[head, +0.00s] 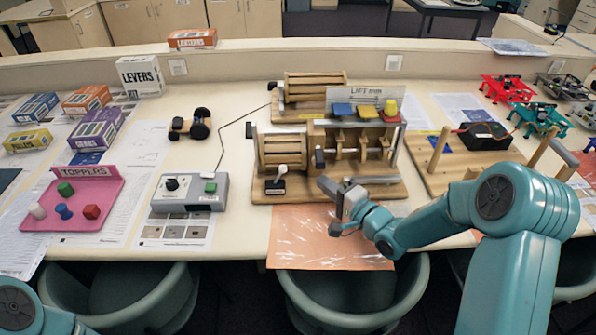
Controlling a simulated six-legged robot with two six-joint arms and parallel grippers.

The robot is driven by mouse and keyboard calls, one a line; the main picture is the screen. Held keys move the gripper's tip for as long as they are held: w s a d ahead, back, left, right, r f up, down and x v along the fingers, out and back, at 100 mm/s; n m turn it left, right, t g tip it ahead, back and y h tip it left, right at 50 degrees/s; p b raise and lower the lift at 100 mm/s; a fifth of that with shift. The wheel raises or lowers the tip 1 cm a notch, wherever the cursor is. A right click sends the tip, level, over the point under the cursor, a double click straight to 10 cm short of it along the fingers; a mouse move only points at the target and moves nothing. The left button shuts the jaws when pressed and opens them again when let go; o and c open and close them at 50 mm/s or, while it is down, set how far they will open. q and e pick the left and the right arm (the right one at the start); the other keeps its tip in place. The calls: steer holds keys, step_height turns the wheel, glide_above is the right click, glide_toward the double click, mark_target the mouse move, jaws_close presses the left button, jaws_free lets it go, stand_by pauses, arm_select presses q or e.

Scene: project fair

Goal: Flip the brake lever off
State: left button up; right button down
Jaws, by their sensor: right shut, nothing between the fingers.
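A wooden cam machine (268,151) stands on a wooden base near the middle of the table. At its front left corner is a small lever with a pale knob (283,169) on a black mount (275,187), likely the brake lever. The lever leans a little to the right; its marking is too small to read. My right gripper (325,186) is shut and empty, to the right of the lever and apart from it, near the front edge of the wooden base. My left gripper is out of view; only part of my left arm shows at the lower left.
A grey control box (190,193) with a knob and green button stands to the left. A pink toppers tray (47,205) holds small coloured pieces. An orange sheet (300,240) lies in front of the machine. A wooden peg board (430,175) stands to the right.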

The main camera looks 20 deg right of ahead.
mark_target(279, 175)
steer(key=w+a, duration=0.1)
steer(key=w, duration=0.1)
steer(key=w+a+p, duration=0.1)
steer(key=a, duration=0.1)
steer(key=w+a+p, duration=0.1)
steer(key=w, duration=0.1)
steer(key=shift+w+a+f, duration=0.1)
steer(key=shift+w+a, duration=0.15)
steer(key=shift+w, duration=0.1)
steer(key=shift+w+a, duration=0.15)
steer(key=shift+a, duration=0.15)
steer(key=shift+w+a+f, duration=0.1)
steer(key=shift+w+f, duration=0.1)
steer(key=shift+f, duration=0.05)
steer(key=shift+s+r, duration=0.1)
